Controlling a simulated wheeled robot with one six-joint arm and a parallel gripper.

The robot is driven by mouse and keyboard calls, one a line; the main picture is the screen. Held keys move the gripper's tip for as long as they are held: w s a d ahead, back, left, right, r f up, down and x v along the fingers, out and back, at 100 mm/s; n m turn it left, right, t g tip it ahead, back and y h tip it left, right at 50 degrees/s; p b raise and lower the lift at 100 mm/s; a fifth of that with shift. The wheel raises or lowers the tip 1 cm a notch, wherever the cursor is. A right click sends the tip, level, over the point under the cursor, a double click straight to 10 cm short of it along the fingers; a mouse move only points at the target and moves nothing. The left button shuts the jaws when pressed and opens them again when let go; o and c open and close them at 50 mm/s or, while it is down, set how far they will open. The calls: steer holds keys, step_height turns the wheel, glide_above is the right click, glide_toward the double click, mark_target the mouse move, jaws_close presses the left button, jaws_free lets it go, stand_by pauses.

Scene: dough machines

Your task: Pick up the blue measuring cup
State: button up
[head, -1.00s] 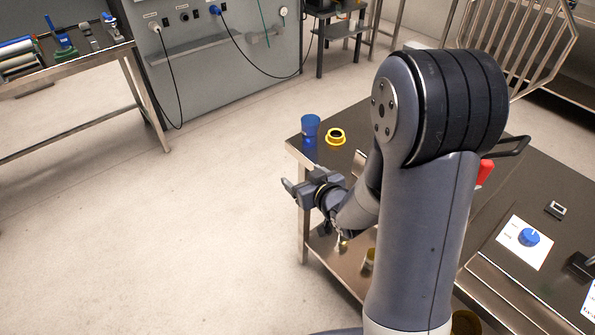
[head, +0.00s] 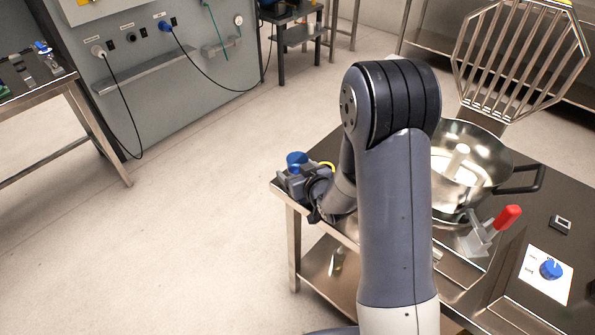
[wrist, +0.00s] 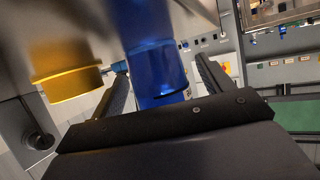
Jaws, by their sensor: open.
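The blue measuring cup (head: 297,160) stands near the corner of the dark-topped table in the head view, partly hidden behind my gripper (head: 287,177). In the wrist view the blue cup (wrist: 157,72) is large and lies between the two dark fingers of my gripper (wrist: 165,85). The fingers are apart, and I see a gap on the left side of the cup. I cannot tell whether the right finger touches it.
A yellow ring-shaped item (wrist: 68,72) is close beside the left finger; it shows partly in the head view (head: 327,167). The floor at left is clear.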

steer(key=c, duration=1.2)
steer(key=shift+r, duration=0.1)
step_height(320, 180, up, 10)
steer(key=shift+f, duration=0.1)
